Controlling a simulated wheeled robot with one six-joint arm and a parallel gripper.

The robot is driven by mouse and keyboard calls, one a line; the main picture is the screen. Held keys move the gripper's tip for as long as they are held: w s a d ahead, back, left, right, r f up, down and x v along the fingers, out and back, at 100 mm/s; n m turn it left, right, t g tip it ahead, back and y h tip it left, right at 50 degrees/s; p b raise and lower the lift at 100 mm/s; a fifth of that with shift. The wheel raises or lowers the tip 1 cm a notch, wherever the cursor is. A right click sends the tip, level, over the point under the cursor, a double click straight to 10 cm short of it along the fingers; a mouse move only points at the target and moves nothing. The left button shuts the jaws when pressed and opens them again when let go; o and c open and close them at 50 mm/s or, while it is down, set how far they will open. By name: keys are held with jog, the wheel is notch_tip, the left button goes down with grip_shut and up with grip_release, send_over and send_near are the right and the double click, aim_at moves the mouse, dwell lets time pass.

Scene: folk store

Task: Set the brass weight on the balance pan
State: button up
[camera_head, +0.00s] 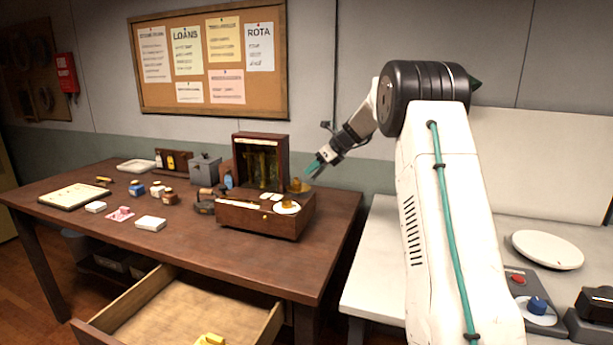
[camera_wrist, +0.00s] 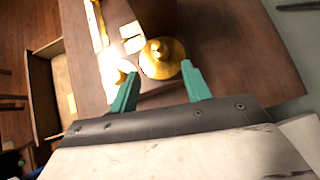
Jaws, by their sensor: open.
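The balance is built on a wooden box (camera_head: 245,220) with an upright, open-fronted case (camera_head: 261,160) behind it. A round brass pan (camera_head: 306,190) is at the box's right side; the pan (camera_wrist: 172,70) also shows in the wrist view. A brass weight (camera_head: 296,184) appears to stand on this pan, and it shows as a bright knobbed shape (camera_wrist: 156,48) in the wrist view. My gripper (camera_head: 314,168) is above and just right of the pan.
A small white dish (camera_head: 287,208) with something yellowish on it is at the box's front. Bottles, boxes and a tray (camera_head: 75,196) occupy the table's left. An open drawer (camera_head: 165,308) juts out in front. A white counter (camera_head: 370,270) stands right.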

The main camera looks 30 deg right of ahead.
jog(key=s+a+r+n+g, duration=0.1)
jog(key=s+a+r+n, duration=0.2)
jog(key=s+a+n, duration=0.35)
jog(key=s+a+r+n+g, duration=0.2)
jog(key=s+a+r+n, duration=0.15)
jog(key=s+a, duration=0.5)
jog(key=s+a+r+n+g, duration=0.1)
jog(key=s+a+r+n, duration=0.25)
jog(key=s+a, duration=0.4)
jog(key=s+a+f+n+g+h, duration=0.1)
jog(key=s+n, duration=0.4)
jog(key=s, duration=0.5)
jog(key=s+a+f+n+h, duration=0.2)
jog(key=s+f+n, duration=0.3)
jog(key=s, duration=0.5)
jog(key=s+a+f+n+g+h, duration=0.1)
jog(key=s+a+f+n, duration=0.2)
jog(key=s+n, duration=0.3)
jog(key=s, duration=0.4)
jog(key=shift+s+n+g, duration=0.3)
jog(key=shift+s+n, duration=0.05)
jog(key=shift+a, duration=0.1)
